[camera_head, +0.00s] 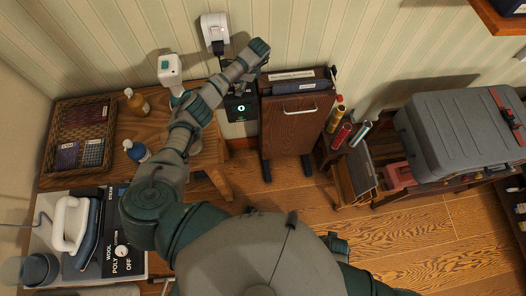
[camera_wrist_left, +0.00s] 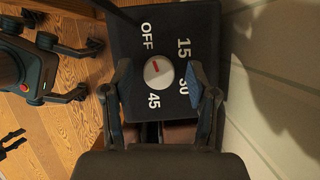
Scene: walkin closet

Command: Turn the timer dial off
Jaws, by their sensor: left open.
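The timer dial (camera_wrist_left: 160,74) is a round white knob with a short red mark, on a dark panel (camera_wrist_left: 125,32) printed OFF, 15, 30 and 45. The red mark lies up and left of the knob's centre, roughly on the OFF side; its exact setting is unclear. My left gripper (camera_wrist_left: 159,75) is open, with one finger on each side of the knob; I cannot tell whether they touch it.
The cream wall (camera_wrist_left: 275,95) is close beside the panel. A wooden table with a wicker basket (camera_head: 57,125), bottles and an iron (camera_head: 70,224) is at left. A grey case (camera_head: 455,135) is at right.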

